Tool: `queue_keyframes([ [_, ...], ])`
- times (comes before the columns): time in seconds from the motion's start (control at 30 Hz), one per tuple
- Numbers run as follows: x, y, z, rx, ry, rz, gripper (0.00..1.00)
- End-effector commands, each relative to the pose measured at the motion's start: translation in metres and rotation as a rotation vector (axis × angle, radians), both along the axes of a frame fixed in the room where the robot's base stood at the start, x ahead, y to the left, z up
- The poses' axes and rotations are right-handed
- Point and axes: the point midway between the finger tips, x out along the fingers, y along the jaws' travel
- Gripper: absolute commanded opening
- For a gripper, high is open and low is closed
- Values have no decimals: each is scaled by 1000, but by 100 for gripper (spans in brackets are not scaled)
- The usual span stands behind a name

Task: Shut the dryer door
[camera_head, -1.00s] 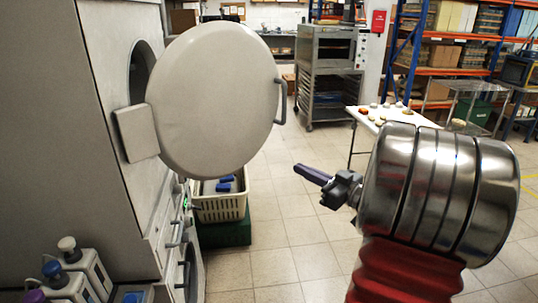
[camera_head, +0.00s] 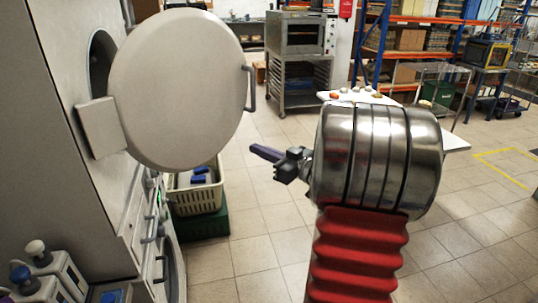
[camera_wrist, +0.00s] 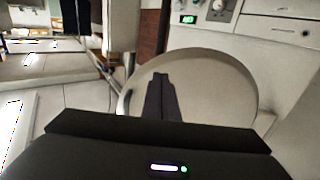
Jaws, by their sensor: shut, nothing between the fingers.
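The dryer door (camera_head: 178,88) is a round, off-white disc standing wide open. Its square hinge block (camera_head: 101,127) joins it to the dryer (camera_head: 60,110) at the left. Part of the dark round opening (camera_head: 100,62) shows behind it. A grey bar handle (camera_head: 250,88) is on the door's right edge. My gripper (camera_head: 262,152) is shut and empty, to the right of and below the door, with a visible gap in the head view. In the wrist view the door (camera_wrist: 215,85) lies beyond my shut fingers (camera_wrist: 160,88); contact cannot be judged there.
A cream basket (camera_head: 200,195) on a green crate (camera_head: 202,224) stands on the floor below the door. Bottles (camera_head: 62,270) stand at the lower left. A metal oven rack (camera_head: 300,60) and a white table (camera_head: 455,142) are farther back. The tiled floor between is clear.

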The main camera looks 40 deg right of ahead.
Motion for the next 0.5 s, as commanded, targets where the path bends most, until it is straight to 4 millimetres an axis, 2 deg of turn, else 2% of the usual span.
queue_keyframes([
  [0.3, 49, 9, 0, -1, 0, 4, 0],
  [0.5, 72, 12, 0, -1, -1, 3, 0],
])
